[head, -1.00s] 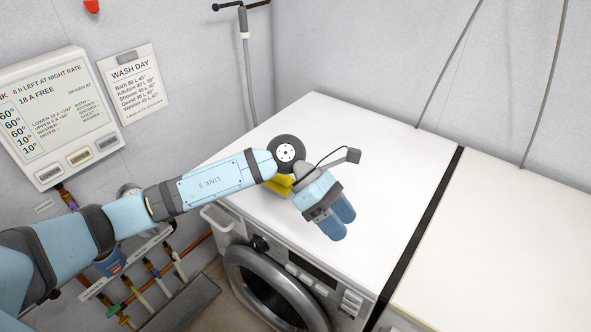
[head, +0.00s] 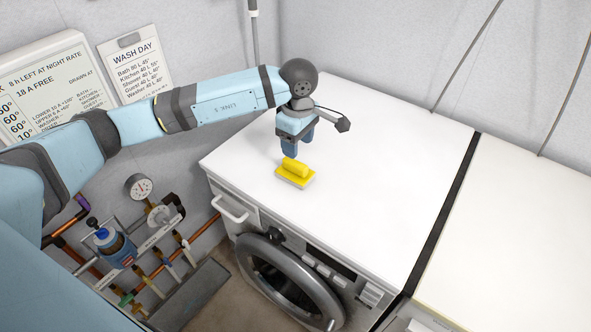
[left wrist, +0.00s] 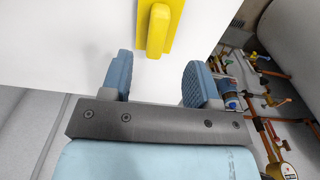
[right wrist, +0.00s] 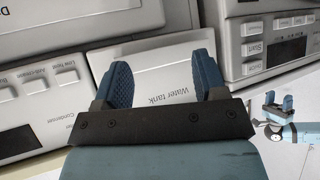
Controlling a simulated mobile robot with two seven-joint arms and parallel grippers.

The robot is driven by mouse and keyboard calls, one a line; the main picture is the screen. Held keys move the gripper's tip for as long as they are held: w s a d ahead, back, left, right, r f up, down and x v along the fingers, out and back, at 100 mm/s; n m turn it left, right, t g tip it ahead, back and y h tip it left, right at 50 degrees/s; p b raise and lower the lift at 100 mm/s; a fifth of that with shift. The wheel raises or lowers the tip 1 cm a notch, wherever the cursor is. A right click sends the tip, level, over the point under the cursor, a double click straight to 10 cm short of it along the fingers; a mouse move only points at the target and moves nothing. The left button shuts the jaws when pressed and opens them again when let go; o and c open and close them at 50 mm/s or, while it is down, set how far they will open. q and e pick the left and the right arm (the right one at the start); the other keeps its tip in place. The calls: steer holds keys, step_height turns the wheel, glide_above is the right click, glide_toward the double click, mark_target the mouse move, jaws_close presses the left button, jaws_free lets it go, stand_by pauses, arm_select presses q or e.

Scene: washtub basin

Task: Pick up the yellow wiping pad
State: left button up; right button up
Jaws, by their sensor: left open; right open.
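The yellow wiping pad (head: 296,172) lies on the white top of the washing machine (head: 350,180), near its front left part. It has a raised yellow grip on a flat base. My left gripper (head: 290,152) is just behind the pad in the head view, with fingers pointing down. In the left wrist view the pad (left wrist: 155,30) is beyond the open, empty fingers (left wrist: 155,85), roughly centred between them. My right gripper (right wrist: 163,80) is open and empty in the right wrist view, facing a white panel marked "Water tank" (right wrist: 160,88). It is not in the head view.
A second white top (head: 520,240) stands to the right across a dark gap (head: 445,215). Pipes, a gauge (head: 138,187) and valves line the wall at left. The machine top right of the pad is clear.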

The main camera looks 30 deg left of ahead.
mark_target(295, 164)
arm_select(q)
step_height(295, 164, down, 3)
steer(key=shift+f, duration=0.15)
steer(key=f, duration=0.2)
steer(key=a+f, duration=0.1)
steer(key=f, duration=0.2)
steer(key=shift+w+p, duration=0.2)
steer(key=shift+p, duration=0.2)
steer(key=c, duration=1)
steer(key=shift+r, duration=0.15)
step_height(295, 164, up, 20)
steer(key=shift+f+b, duration=0.1)
steer(key=shift+b, duration=0.45)
steer(key=shift+o, duration=0.4)
